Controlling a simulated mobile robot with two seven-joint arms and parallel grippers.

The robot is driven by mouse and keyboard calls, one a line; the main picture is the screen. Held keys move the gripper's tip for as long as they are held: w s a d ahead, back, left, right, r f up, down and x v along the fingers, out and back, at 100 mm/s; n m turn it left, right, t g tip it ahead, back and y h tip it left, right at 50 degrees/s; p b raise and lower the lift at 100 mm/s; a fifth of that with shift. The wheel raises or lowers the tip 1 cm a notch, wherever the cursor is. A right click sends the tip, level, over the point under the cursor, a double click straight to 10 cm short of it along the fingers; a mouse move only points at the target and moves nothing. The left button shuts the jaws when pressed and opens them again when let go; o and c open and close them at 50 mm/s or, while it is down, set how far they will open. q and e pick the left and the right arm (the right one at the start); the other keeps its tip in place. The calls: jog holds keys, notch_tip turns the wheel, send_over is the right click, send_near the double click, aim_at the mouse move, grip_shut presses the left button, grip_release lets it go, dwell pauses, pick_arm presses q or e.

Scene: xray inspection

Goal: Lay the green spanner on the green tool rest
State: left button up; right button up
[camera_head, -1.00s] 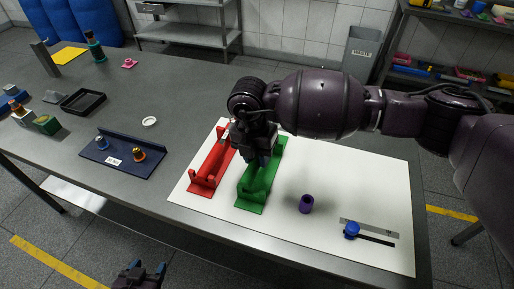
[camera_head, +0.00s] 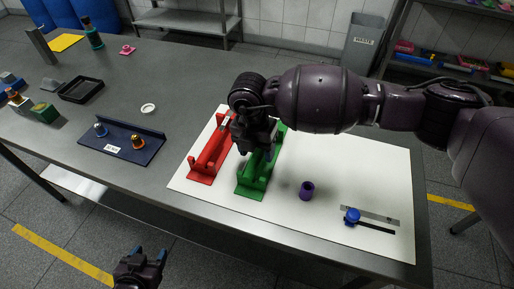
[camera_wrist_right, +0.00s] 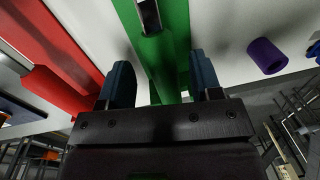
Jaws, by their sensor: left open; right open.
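The green tool rest (camera_head: 253,184) lies on the white mat, beside a red rest. My right gripper (camera_head: 262,154) is over the middle of the green rest and hides part of it. In the right wrist view my right gripper (camera_wrist_right: 160,80) is open, its two blue fingers on either side of the green rest (camera_wrist_right: 178,25). A metal piece (camera_wrist_right: 149,14) lies on the green rest there, apart from the fingers; it looks like an end of the spanner, but most of it is out of view. My left gripper (camera_head: 149,252) is open and empty in front of the table.
The red rest (camera_head: 203,167) is close on the left. A purple cylinder (camera_head: 307,190) and a blue-knobbed tool (camera_head: 352,215) stand on the mat's right part. A navy fixture (camera_head: 122,146), a white ring (camera_head: 148,108) and a black tray (camera_head: 82,90) are further left.

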notch_tip(320, 180, up, 11)
jog(key=a+p, duration=0.1)
jog(key=shift+w, duration=0.2)
jog(key=shift+s+f, duration=0.15)
jog(key=shift+f, duration=0.05)
dwell(0.6)
